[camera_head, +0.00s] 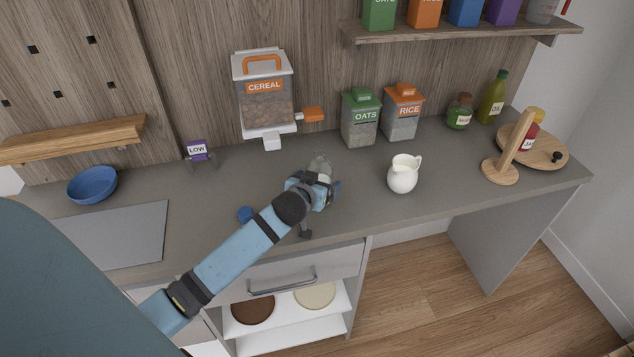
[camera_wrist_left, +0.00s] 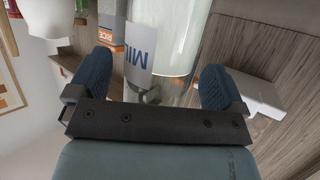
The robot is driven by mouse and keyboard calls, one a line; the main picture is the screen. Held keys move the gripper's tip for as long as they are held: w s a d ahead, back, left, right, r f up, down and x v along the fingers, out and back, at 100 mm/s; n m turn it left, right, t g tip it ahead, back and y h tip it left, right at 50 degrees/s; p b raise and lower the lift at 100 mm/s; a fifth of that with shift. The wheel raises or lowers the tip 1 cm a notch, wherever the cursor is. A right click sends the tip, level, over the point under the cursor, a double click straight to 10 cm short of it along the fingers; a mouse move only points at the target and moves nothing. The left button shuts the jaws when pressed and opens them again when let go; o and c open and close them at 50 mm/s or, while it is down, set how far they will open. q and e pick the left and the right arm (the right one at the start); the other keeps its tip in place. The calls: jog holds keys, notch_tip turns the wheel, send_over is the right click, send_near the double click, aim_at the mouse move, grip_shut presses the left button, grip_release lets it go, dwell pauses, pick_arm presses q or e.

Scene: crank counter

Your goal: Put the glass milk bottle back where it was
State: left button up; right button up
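The glass milk bottle (camera_head: 320,166) stands on the grey counter (camera_head: 440,205), partly hidden behind my left gripper (camera_head: 325,188). The left wrist view shows its pale glass body (camera_wrist_left: 172,40) close up, with a white label (camera_wrist_left: 140,62) whose visible letters read "MIL". My left gripper's blue fingers (camera_wrist_left: 157,85) are spread wide, one to each side of the bottle in that view. A gap shows beside the left finger; I cannot tell whether the right finger touches the glass. My right gripper is not in view.
A white jug (camera_head: 403,175) stands right of the bottle. The cereal dispenser (camera_head: 265,95), oats box (camera_head: 361,118) and rice box (camera_head: 402,113) are behind. A LOW card (camera_head: 197,150) and blue bowl (camera_head: 92,184) are further left.

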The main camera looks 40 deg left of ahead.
pick_arm(q)
jog(key=shift+r, duration=0.25)
jog(key=v, duration=1.1)
jog(key=s+d+f+m+g+h, duration=0.1)
jog(key=s+d+f+m+h, duration=0.1)
jog(key=s+d+f, duration=0.5)
jog(key=s+d+f+m+g+h, duration=0.1)
jog(key=s+d+f+m+h, duration=0.2)
jog(key=s+d+f, duration=0.5)
notch_tip(320, 180, down, 5)
jog(key=shift+s+d+r+m+h, duration=0.15)
jog(key=shift+s+r+m+h, duration=0.2)
jog(key=shift+h, duration=0.25)
jog(key=shift+f, duration=0.1)
